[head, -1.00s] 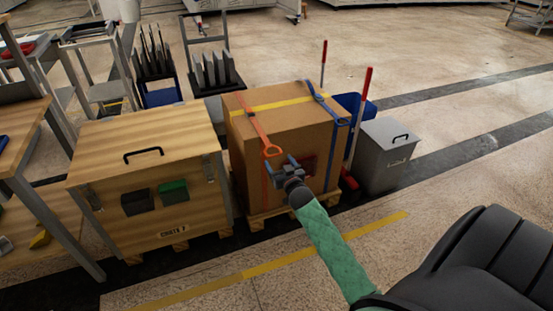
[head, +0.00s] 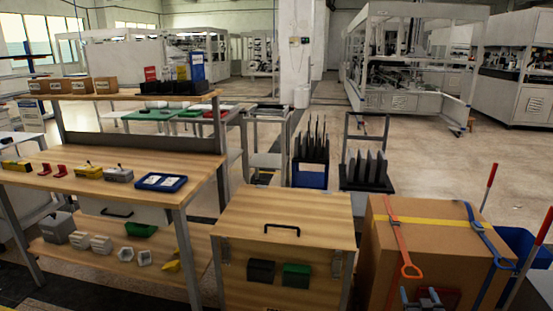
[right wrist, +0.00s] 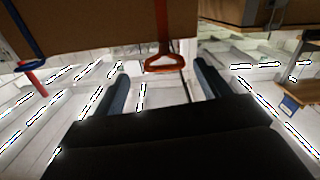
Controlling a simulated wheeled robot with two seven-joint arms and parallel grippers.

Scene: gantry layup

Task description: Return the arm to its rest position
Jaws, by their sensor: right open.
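My right gripper (head: 420,297) shows at the bottom edge of the head view, in front of the cardboard box (head: 388,262). In the right wrist view its two dark fingers (right wrist: 162,78) stand wide apart with nothing between them. The orange strap (head: 399,232) hangs over the box and ends in an orange loop (head: 411,272) just above the gripper. The loop (right wrist: 166,64) also shows in the right wrist view, beyond and between the fingertips; it looks apart from them. The rest of my right arm is below the head view. My left gripper is not in view.
A wooden crate (head: 285,215) stands left of the box. A workbench (head: 100,195) with small parts is farther left. A blue strap (head: 478,228) and red-topped poles (head: 490,180) are at the box's right. Open floor (head: 420,160) lies behind.

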